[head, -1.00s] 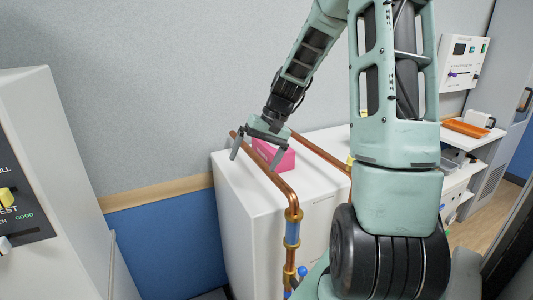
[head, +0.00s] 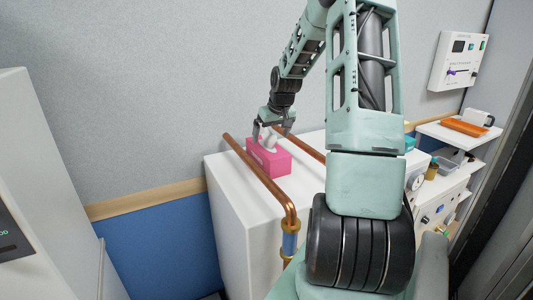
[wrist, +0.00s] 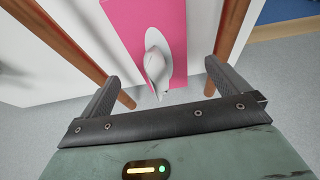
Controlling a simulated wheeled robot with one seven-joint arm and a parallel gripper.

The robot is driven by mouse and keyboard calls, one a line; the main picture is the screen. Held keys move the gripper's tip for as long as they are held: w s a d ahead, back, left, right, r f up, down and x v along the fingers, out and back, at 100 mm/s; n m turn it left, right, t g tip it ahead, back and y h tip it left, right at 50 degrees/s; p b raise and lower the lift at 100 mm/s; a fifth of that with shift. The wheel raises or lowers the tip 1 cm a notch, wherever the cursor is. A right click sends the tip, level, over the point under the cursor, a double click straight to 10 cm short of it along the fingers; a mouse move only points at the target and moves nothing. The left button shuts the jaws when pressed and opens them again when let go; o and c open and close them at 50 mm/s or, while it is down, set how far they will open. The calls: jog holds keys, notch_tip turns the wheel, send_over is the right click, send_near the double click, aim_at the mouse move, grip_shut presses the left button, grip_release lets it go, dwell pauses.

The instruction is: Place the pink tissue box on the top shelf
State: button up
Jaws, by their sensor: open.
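The pink tissue box (head: 270,160) stands on the white cabinet top between two copper pipes, with a white tissue sticking up from it. In the wrist view the pink box (wrist: 130,22) is at the top, with the tissue (wrist: 157,62) between my fingers. My gripper (head: 271,132) is open just above the box. Its fingers also show in the wrist view (wrist: 160,90), one on each side of the tissue; I cannot tell whether they touch it. I cannot identify the top shelf for sure.
A copper pipe (head: 262,182) runs along the left of the box and another (head: 300,146) along its right, both close to my gripper. The white cabinet (head: 226,207) is against the wall. At right a white shelf (head: 455,136) holds an orange item (head: 464,127).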

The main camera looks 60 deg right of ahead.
aim_at(268, 146)
jog(key=x, duration=0.4)
jog(key=shift+w+f+p, duration=0.1)
jog(key=shift+f+p, duration=0.05)
jog(key=shift+p, duration=0.25)
jog(key=shift+w+p+x, duration=0.2)
jog(key=shift+p+x, duration=1.1)
jog(key=shift+x, duration=1.35)
jog(key=shift+d, duration=0.15)
jog(key=c, duration=1.2)
jog(key=shift+o, duration=0.2)
jog(key=shift+r, duration=0.2)
